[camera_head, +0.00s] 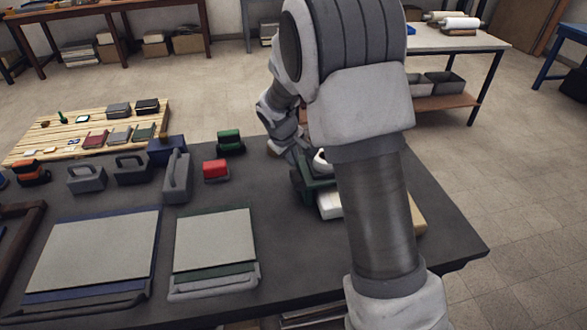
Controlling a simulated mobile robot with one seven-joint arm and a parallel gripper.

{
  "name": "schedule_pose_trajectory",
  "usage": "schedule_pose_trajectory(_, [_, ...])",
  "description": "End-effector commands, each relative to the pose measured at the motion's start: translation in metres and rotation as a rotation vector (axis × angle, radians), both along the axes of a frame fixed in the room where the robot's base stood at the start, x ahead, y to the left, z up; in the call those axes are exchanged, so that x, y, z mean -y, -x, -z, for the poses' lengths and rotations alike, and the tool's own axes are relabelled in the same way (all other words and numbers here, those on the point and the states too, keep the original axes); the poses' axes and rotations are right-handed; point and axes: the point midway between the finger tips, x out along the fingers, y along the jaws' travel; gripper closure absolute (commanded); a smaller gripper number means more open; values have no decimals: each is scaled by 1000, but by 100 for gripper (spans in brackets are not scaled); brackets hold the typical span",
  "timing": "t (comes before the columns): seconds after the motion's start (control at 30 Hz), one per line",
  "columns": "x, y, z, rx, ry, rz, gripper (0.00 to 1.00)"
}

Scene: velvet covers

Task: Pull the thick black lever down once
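No thick black lever can be made out; my arm covers much of the right part of the dark table (450,243). A dark green device (304,187) stands there, mostly hidden behind my arm, with a white block (329,205) at its near side. My wrist reaches down behind my raised arm, close above the device. My gripper (300,151) is only partly in view there; its fingertips are hidden, and I cannot tell whether it touches anything.
Grey handled tools (176,178), a red block (215,169) and a green-handled tool (229,142) stand left of the device. Two flat pale boards (214,241) lie in front. A tan block (418,222) shows right of my arm. A slatted wooden table (60,135) adjoins at the back left.

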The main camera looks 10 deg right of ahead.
Motion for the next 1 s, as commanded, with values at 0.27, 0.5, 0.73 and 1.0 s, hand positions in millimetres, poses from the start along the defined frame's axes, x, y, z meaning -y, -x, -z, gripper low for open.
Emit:
schedule_pose_trajectory(0.27, [3,6,12,-18,4,6,100])
schedule_pose_trajectory(0.5, [4,8,16,-22,4,9,100])
schedule_pose_trajectory(0.73, [5,9,19,-22,5,11,100])
schedule_pose_trajectory(1.0, [6,11,22,-22,5,13,100])
